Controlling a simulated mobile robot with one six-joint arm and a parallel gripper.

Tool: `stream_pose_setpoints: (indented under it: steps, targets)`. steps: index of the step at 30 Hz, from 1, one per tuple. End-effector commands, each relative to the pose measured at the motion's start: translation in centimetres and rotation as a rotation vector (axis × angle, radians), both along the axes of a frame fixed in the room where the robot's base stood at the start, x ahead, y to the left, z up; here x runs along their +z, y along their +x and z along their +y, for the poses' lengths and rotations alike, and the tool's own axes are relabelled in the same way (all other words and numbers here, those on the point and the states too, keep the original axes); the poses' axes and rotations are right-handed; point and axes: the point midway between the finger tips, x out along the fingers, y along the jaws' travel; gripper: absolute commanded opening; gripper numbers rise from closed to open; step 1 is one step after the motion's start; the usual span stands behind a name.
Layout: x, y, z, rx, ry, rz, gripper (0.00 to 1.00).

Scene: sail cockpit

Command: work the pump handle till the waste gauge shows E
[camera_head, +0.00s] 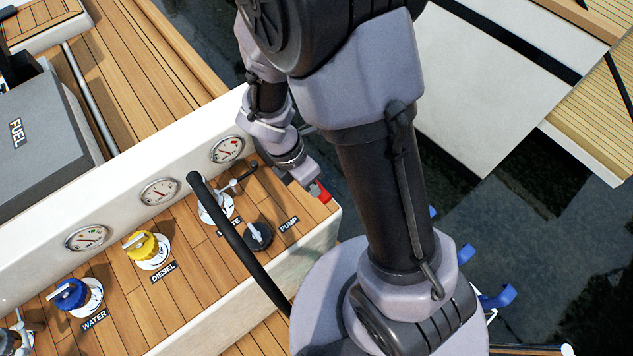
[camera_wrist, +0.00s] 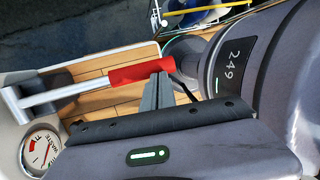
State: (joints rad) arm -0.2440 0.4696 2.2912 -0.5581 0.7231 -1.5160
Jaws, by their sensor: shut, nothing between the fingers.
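The pump handle is a silver lever with a red grip (camera_wrist: 142,72) in the wrist view. The lever's pivot end is at the left, by the white panel. The red grip (camera_head: 321,191) also shows in the head view, at the end of my arm. My gripper (camera_wrist: 158,80) is shut with nothing between its fingers. Its tips are right at the red grip's near side; I cannot tell whether they touch. The waste gauge (camera_wrist: 41,149) is at lower left in the wrist view, and is the rightmost gauge (camera_head: 227,149) in the head view. Its needle reading is too small to tell.
A diesel valve with a yellow knob (camera_head: 142,243) and a water valve with a blue knob (camera_head: 70,293) stand on the wooden bench. A dark knob (camera_head: 258,236) stands near the PUMP label (camera_head: 289,225). Two other gauges line the white panel. A grey FUEL box (camera_head: 40,130) stands behind.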

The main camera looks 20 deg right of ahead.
Motion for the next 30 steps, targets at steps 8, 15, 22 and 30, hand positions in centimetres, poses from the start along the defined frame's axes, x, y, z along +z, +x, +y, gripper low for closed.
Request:
stream_pose_setpoints:
  steps: [8, 15, 22, 30]
  targets:
    - [7.0, -1.5, 0.8, 0.0, 0.001, -0.005, 0.0]
    - [9.3, -2.1, 1.2, 0.001, -0.001, -0.004, 0.0]
    - [9.4, -2.2, 1.2, 0.0, -0.001, -0.005, 0.0]
    - [9.4, -2.2, 1.2, 0.0, 0.0, -0.005, 0.0]
